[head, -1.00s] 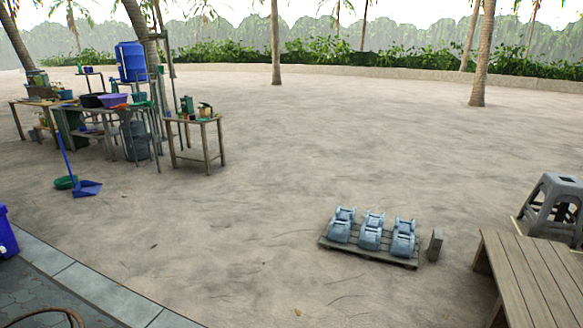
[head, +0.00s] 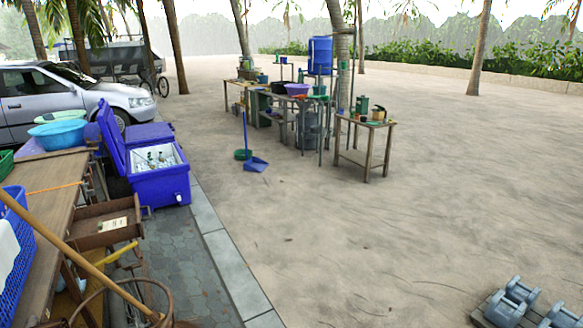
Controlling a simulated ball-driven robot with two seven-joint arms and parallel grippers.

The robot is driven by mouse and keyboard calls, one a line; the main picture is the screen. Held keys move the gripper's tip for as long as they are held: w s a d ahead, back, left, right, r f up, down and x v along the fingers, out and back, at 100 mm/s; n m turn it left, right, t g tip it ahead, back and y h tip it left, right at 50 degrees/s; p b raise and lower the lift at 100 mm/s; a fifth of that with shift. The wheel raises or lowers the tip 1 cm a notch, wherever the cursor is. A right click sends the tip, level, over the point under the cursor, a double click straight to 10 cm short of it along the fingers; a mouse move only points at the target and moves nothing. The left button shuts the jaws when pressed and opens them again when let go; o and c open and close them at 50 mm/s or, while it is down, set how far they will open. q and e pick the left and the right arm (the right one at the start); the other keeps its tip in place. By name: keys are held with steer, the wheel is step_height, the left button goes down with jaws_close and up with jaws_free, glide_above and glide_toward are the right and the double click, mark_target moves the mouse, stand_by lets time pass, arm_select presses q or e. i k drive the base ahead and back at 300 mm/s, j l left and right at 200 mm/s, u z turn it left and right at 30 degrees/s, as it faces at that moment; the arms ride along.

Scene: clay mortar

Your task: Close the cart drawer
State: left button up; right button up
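In the head view a wooden cart (head: 50,188) stands at the left edge. Its brown drawer (head: 92,239) sticks out from the cart's side, open toward the right. A small pale label or card lies in or on the drawer. A wooden pole passes in front of the cart and hides part of the drawer's lower area. Neither of my grippers is in view.
A blue cooler (head: 155,170) with its lid up stands just beyond the drawer. A blue basket (head: 18,262) is on the cart, and a rusty round rim (head: 120,285) is below. The sandy ground to the right is mostly clear.

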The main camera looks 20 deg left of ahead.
mark_target(84, 228)
steer(key=i+l+u, duration=0.1)
steer(key=i+u, duration=0.15)
steer(key=u, duration=0.15)
steer(key=i+l+u, duration=0.2)
steer(key=u, duration=0.2)
steer(key=i+l+u, duration=0.2)
steer(key=u, duration=0.25)
steer(key=i+l+u, duration=0.1)
steer(key=l+u, duration=0.3)
steer(key=i+l+u, duration=0.1)
steer(key=l+u, duration=0.3)
steer(key=i+l+u, duration=0.2)
steer(key=i, duration=0.3)
steer(key=j, duration=0.05)
